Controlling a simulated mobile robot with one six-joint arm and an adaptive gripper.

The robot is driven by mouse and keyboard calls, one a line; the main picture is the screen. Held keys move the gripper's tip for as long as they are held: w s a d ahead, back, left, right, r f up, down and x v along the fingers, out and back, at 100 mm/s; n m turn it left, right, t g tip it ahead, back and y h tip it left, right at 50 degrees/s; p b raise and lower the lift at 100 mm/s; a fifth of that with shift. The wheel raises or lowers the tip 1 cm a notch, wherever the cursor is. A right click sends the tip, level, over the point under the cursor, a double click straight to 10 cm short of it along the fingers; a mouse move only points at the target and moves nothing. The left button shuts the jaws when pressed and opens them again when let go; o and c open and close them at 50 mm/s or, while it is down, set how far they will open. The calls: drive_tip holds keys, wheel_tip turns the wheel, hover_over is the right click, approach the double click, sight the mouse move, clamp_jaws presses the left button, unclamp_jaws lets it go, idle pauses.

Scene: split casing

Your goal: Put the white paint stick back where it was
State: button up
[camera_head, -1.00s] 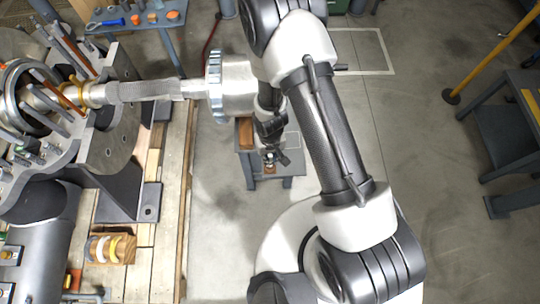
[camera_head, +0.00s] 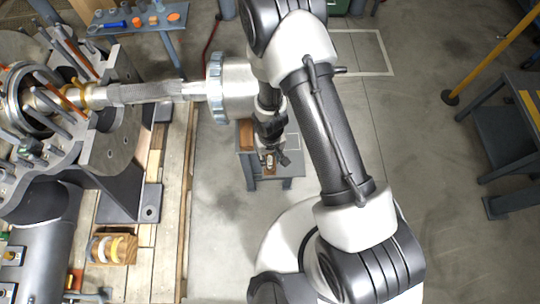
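My gripper (camera_head: 271,162) hangs over the small grey table (camera_head: 287,183) in the middle of the view. It is small and dark here. A small pale and brown item shows between or just below its fingertips; I cannot tell whether it is the white paint stick or whether the fingers touch it. I cannot make out the white paint stick for certain anywhere. The finger gap is too small to judge.
A brown block (camera_head: 246,134) sits at the small table's left side. The large split casing (camera_head: 112,150) and wooden pallet (camera_head: 141,240) fill the left. A wooden holder with rings (camera_head: 110,249) lies on the pallet. A blue-grey bench (camera_head: 137,22) stands behind.

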wheel_tip(320, 180, up, 11)
drive_tip(key=p, duration=1)
drive_tip(key=w+d+r+m+t, duration=0.1)
drive_tip(key=w+d+r, duration=0.15)
drive_tip(key=r, duration=1.05)
drive_tip(key=w+d+r+t, duration=0.1)
drive_tip(key=d+r, duration=0.2)
drive_tip(key=r, duration=1.1)
drive_tip(key=s+d+r+t, duration=0.1)
drive_tip(key=s+d+r, duration=0.1)
drive_tip(key=s+r, duration=0.6)
drive_tip(key=s+d+r+m+t, duration=0.1)
drive_tip(key=s+d+r, duration=0.2)
drive_tip(key=s+r, duration=0.6)
drive_tip(key=shift+d+m+t, duration=0.2)
drive_tip(key=shift+m+t, duration=0.1)
wheel_tip(320, 180, down, 6)
drive_tip(key=b, duration=0.5)
drive_tip(key=shift+r+b, duration=0.2)
drive_tip(key=shift+b, duration=0.15)
